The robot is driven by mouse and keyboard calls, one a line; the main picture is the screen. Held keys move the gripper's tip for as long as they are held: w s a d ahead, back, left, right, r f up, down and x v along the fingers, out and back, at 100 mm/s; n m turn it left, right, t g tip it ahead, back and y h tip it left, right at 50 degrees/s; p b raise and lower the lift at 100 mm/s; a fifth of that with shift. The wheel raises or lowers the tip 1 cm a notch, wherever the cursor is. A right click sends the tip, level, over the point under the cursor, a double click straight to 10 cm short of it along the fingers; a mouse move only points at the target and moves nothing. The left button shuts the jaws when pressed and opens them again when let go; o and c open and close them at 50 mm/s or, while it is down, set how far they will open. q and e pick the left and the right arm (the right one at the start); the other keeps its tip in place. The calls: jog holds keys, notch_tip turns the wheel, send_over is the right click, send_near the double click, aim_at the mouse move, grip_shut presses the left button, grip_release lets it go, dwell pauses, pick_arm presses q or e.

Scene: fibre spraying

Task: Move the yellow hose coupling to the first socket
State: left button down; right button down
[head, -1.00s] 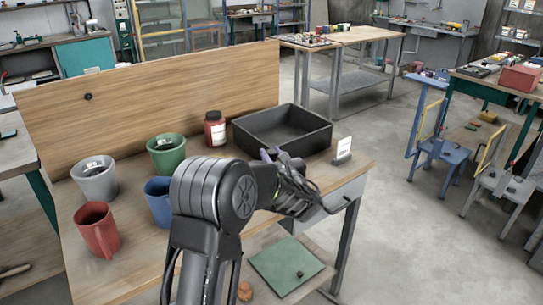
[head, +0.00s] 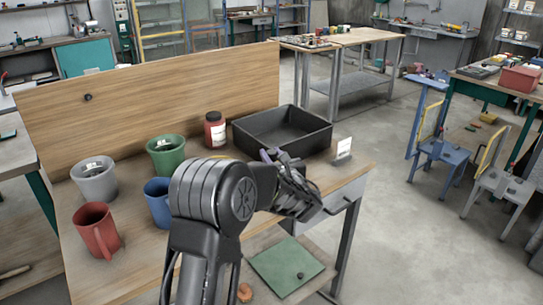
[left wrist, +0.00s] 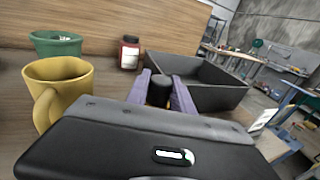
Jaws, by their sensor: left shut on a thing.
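My left gripper (head: 268,155) reaches over the workbench, in front of the black tray. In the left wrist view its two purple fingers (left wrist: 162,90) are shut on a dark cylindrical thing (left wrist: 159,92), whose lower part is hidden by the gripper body. A yellow mug (left wrist: 58,88) stands left of the fingers, apart from them; in the head view only a bit of its yellow rim (head: 217,157) shows behind my arm. I can make out no hose coupling and no socket. My right gripper is not in view.
The workbench (head: 130,265) also bears a grey mug (head: 95,182), a green mug (head: 166,157), a red mug (head: 97,232), a blue mug (head: 158,203), a red jar (head: 215,131), a black tray (head: 318,138) and a white label card (head: 344,147). A wooden panel (head: 150,95) bounds its back.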

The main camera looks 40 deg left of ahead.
pick_arm(q)
jog(key=shift+f, duration=0.15)
jog(key=shift+f+b, duration=0.3)
jog(key=shift+b, duration=0.15)
jog(key=shift+f+b, duration=1.15)
jog(key=c, duration=1)
grip_release()
jog(key=b+v, duration=0.1)
jog(key=v, duration=0.6)
jog(key=shift+s+d, duration=0.25)
jog(key=shift+d, duration=0.1)
jog(key=shift+f, duration=0.1)
